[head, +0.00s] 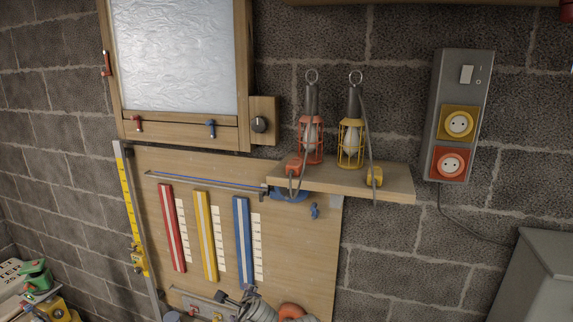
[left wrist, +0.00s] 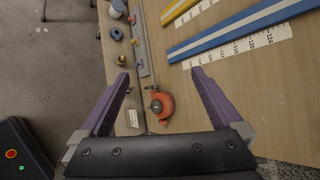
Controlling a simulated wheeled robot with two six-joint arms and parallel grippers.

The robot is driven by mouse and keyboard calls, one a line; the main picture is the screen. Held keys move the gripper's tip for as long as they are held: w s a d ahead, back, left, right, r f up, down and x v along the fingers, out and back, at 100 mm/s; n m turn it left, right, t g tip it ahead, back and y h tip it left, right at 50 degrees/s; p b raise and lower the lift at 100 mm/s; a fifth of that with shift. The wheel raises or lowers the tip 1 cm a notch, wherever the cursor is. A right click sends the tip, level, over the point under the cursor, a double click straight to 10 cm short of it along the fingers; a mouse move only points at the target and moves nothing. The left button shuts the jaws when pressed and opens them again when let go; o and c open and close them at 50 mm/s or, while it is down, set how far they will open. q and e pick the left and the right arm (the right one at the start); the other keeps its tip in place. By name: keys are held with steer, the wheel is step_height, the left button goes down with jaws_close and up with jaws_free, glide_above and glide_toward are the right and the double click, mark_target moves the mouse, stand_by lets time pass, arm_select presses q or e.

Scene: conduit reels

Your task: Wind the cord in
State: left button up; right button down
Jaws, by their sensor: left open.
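A small orange reel (left wrist: 163,101) with a dark round knob sits on the wooden board in the left wrist view. In the head view, the orange reel (head: 291,311) shows partly at the bottom edge, next to my left arm. My left gripper (left wrist: 158,74) is open, its two purple fingers apart and empty. In the picture, the reel lies between the fingers; whether they reach its depth I cannot tell. In the head view, the left gripper (head: 237,297) is small, low in front of the board. No loose cord can be made out clearly. My right gripper is not in view.
The wooden board (head: 325,240) carries red, yellow and blue strips with scales. A shelf (head: 395,186) above holds two caged lamps. A socket box (head: 436,120) hangs at right above a grey cabinet (head: 540,270). A rail with small fittings (left wrist: 118,33) runs beside the reel.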

arm_select(q)
steer(key=s+d+f+n+g+h+b, duration=0.1)
steer(key=s+d+f+n+g+b, duration=0.2)
steer(key=s+f+n+g, duration=0.2)
steer(key=s+d+f+n+g+h+b, duration=0.2)
steer(key=s+d+f+n+g+b, duration=0.2)
steer(key=s+f+n, duration=0.7)
steer(key=s+f+g, duration=0.1)
steer(key=s, duration=0.3)
steer(key=shift+s+f, duration=0.15)
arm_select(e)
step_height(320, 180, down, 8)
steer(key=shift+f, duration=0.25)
